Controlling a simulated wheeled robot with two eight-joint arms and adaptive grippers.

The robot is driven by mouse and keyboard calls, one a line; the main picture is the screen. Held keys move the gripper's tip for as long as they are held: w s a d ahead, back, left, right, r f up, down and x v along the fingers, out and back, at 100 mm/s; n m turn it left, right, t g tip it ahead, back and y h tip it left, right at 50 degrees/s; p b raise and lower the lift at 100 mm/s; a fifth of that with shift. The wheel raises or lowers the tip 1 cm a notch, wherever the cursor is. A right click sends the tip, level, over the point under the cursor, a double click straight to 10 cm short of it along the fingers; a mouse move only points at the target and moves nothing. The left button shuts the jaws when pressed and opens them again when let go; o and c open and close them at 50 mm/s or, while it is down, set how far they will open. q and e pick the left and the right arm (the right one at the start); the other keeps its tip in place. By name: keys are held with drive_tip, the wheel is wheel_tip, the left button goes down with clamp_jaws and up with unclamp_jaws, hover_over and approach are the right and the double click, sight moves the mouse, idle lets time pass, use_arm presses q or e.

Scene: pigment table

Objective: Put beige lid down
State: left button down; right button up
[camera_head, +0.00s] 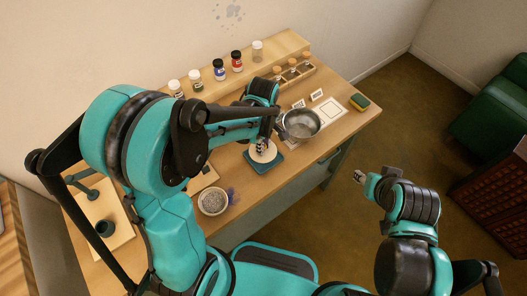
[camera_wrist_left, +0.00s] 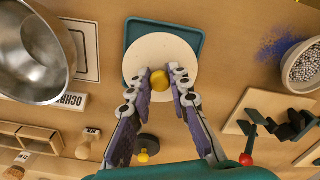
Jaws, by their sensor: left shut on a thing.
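The beige lid (camera_wrist_left: 160,58) is a round cream disc with a yellow knob (camera_wrist_left: 159,78) in the middle. My left gripper (camera_wrist_left: 160,84) is shut on the knob, one finger on each side. The lid is over a teal square tray (camera_wrist_left: 131,29); I cannot tell whether it touches it. In the head view the lid (camera_head: 262,152) is at the table's front edge, over the teal tray (camera_head: 265,169), partly hidden by my left gripper (camera_head: 262,142). My right gripper (camera_head: 360,177) is off the table to the right, too small to read.
A metal bowl (camera_head: 301,124) stands close right of the lid. A bowl of grey beads (camera_head: 213,201) is to the left, beside a blue powder spill (camera_wrist_left: 281,45). Jars (camera_head: 219,70) line the back shelf. A sponge (camera_head: 359,102) lies at the right end.

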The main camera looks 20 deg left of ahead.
use_arm(q)
wheel_tip(320, 180, down, 4)
drive_tip(key=shift+r+b, duration=0.1)
drive_tip(key=shift+b, duration=0.5)
drive_tip(key=shift+r, duration=0.1)
drive_tip(key=c, duration=1.4)
unclamp_jaws()
